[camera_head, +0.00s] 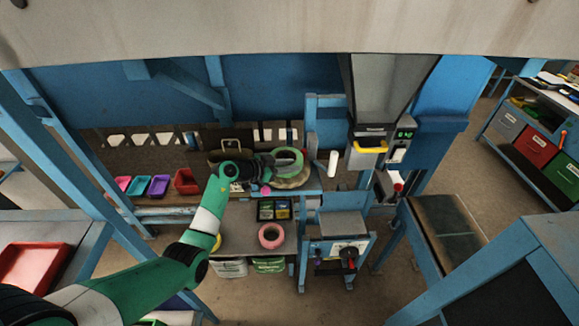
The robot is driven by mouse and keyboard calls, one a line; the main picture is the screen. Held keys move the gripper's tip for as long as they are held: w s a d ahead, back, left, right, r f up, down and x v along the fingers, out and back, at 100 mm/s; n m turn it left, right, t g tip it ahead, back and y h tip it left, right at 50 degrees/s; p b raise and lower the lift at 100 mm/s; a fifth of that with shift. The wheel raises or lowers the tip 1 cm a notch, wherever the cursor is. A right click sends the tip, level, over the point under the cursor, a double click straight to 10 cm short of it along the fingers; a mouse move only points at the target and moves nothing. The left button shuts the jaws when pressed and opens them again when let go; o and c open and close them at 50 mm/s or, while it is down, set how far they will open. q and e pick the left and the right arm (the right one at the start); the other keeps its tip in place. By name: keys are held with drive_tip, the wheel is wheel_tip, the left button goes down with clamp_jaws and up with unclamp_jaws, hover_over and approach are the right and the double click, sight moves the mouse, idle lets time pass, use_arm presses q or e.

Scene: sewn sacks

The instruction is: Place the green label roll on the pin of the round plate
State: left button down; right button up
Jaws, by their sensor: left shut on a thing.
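The green label roll (298,157) is a light green ring near the middle of the head view. My left gripper (276,165) is shut on its left side and holds it over the round plate (295,183). The plate is a beige disc on the blue bench, partly hidden by the roll and gripper. I cannot make out the pin, and I cannot tell whether the roll touches the plate. My right gripper is not in view.
A white cylinder (333,164) stands right of the plate. Coloured trays (158,186) sit on the left. A hopper machine (370,150) stands on the right.

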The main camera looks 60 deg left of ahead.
use_arm(q)
drive_tip(key=c, duration=0.9)
unclamp_jaws()
drive_tip(key=p+v, duration=0.2)
drive_tip(key=v, duration=1)
